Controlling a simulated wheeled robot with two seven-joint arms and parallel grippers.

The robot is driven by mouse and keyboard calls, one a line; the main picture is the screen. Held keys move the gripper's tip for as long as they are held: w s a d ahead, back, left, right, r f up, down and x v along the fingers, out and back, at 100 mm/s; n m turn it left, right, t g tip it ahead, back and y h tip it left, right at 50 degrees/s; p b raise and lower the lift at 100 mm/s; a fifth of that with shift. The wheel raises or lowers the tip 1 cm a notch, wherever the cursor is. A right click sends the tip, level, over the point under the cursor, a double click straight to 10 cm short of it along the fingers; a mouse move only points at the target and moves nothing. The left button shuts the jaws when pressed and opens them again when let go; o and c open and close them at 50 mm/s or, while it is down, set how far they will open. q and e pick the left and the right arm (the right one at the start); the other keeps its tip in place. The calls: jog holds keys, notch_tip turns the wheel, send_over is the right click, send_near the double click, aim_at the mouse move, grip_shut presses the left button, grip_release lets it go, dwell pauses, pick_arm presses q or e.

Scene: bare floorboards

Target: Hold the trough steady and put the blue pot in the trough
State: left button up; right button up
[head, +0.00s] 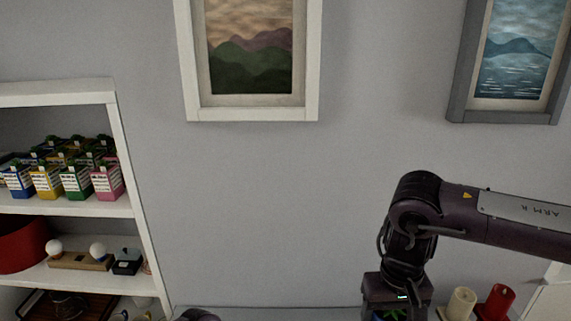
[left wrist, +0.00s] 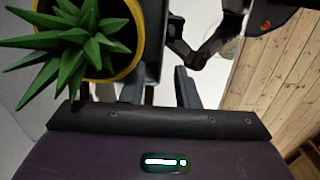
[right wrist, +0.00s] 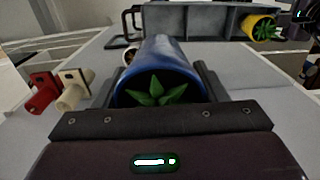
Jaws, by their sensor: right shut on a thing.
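The blue pot (right wrist: 165,65) with a spiky green plant is between the fingers of my right gripper (right wrist: 160,92), which is shut on it. In the head view my right gripper (head: 397,315) points down at the bottom edge, and the pot is mostly cut off. The grey trough (right wrist: 190,22) lies beyond the pot, apart from it, with a dark handle at its left end. My left gripper (left wrist: 155,88) is at the trough's other end; its fingers look apart, with a dark wall between them. A yellow pot (left wrist: 128,75) with a plant is beside it, in the trough's end.
A red candle (right wrist: 41,92) and a cream candle (right wrist: 75,90) stand left of the blue pot. A small white cup-like thing (right wrist: 130,56) is partly hidden behind it. A white shelf (head: 65,208) with cartons stands at left. Framed pictures hang on the wall.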

pick_arm(q)
jog(key=shift+f+b, duration=0.45)
jog(key=shift+f, duration=0.7)
grip_shut()
